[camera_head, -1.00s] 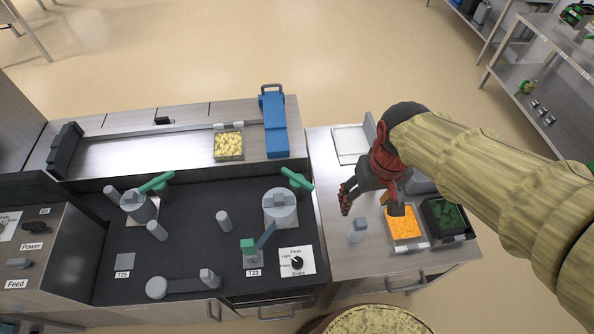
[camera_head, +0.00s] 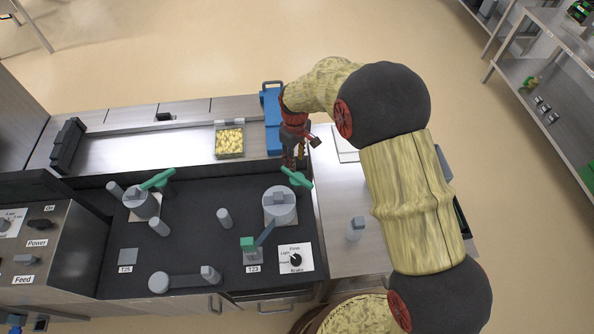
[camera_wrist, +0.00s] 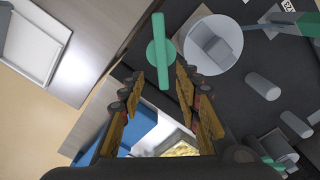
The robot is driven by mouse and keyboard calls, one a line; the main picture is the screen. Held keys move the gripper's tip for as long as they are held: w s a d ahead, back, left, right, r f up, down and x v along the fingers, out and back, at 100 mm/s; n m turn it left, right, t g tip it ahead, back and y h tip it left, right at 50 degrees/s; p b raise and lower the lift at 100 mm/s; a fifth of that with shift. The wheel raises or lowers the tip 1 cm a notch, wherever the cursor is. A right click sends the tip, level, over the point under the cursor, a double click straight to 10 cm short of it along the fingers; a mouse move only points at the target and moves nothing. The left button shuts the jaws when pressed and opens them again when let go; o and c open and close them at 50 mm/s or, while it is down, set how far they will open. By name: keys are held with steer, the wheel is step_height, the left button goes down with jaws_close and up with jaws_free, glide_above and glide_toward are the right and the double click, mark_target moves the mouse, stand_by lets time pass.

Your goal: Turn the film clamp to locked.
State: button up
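No label in view names the film clamp. A green bar handle (camera_head: 296,178) stands at the back right of the black deck, beside a round grey disc (camera_head: 280,207). My gripper (camera_head: 295,160) is just behind this handle in the head view. In the wrist view the green handle (camera_wrist: 159,52) lies between and beyond my open fingers (camera_wrist: 156,85), apparently untouched. The grey disc (camera_wrist: 215,42) is to its right there. A second green handle (camera_head: 157,180) is at the left spool. A green-tipped lever (camera_head: 262,236) stands above the T23 label.
A blue box (camera_head: 273,118) and a tray of yellow pieces (camera_head: 229,142) are behind my gripper. Grey posts (camera_head: 224,218) stand on the deck. A dial plate (camera_head: 296,258) is at the front right. A side table (camera_head: 340,240) is at right, partly hidden by my arm.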

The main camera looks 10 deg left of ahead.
mark_target(296, 175)
steer(key=shift+s+d+f+n, duration=0.1)
steer(key=shift+s+f+n, duration=0.1)
steer(key=shift+s+n, duration=0.1)
steer(key=shift+f, duration=0.2)
step_height(296, 175, down, 7)
steer(key=shift+w+f+b, duration=0.1)
steer(key=shift+f+b, duration=0.1)
steer(key=shift+b, duration=0.35)
steer(key=shift+c, duration=0.7)
jaws_close()
